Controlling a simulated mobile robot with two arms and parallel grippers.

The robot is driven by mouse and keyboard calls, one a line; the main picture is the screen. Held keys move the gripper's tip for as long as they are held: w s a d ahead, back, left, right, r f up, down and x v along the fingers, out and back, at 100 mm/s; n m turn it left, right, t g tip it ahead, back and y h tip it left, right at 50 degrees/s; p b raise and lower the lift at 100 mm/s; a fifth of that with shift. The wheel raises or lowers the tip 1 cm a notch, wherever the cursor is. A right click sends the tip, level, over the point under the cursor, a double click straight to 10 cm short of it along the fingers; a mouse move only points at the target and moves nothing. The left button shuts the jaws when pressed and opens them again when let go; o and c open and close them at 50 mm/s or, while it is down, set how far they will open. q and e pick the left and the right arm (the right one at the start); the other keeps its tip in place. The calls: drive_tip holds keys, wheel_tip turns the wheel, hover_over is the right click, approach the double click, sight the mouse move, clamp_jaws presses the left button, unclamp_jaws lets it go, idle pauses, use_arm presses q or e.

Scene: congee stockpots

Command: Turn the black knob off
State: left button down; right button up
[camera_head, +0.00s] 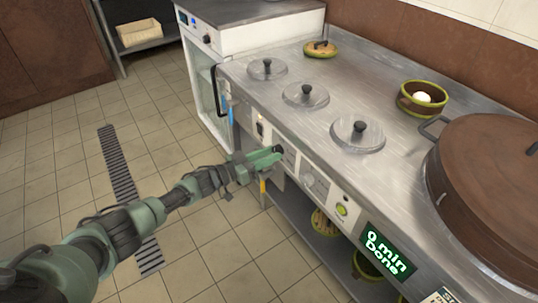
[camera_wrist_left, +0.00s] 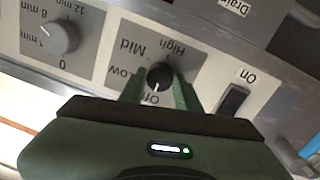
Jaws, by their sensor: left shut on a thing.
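The black knob (camera_wrist_left: 159,75) sits on the stove's front panel, its dial marked Off, Low, Mid and High; the labels appear upside down in the left wrist view. A small pale mark on the knob seems to face the Off label. My left gripper (camera_wrist_left: 157,86) is shut on the knob, one green finger on each side. In the head view my left gripper (camera_head: 268,156) reaches the front panel from the left, and the black knob (camera_head: 279,149) shows only in part at its fingertips. My right gripper is not in view.
A grey timer knob (camera_wrist_left: 63,37) and an On switch (camera_wrist_left: 233,100) flank the black knob. A display (camera_head: 385,252) reads "0 min Done". A large brown-lidded pot (camera_head: 490,165) and several small steel lids are on the steel counter (camera_head: 300,135). Open floor lies left.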

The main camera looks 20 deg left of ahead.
use_arm(q)
drive_tip(key=c, duration=1)
unclamp_jaws()
drive_tip(key=shift+f, duration=0.1)
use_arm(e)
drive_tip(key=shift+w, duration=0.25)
use_arm(q)
drive_tip(key=p+v, duration=0.1)
drive_tip(key=v, duration=0.7)
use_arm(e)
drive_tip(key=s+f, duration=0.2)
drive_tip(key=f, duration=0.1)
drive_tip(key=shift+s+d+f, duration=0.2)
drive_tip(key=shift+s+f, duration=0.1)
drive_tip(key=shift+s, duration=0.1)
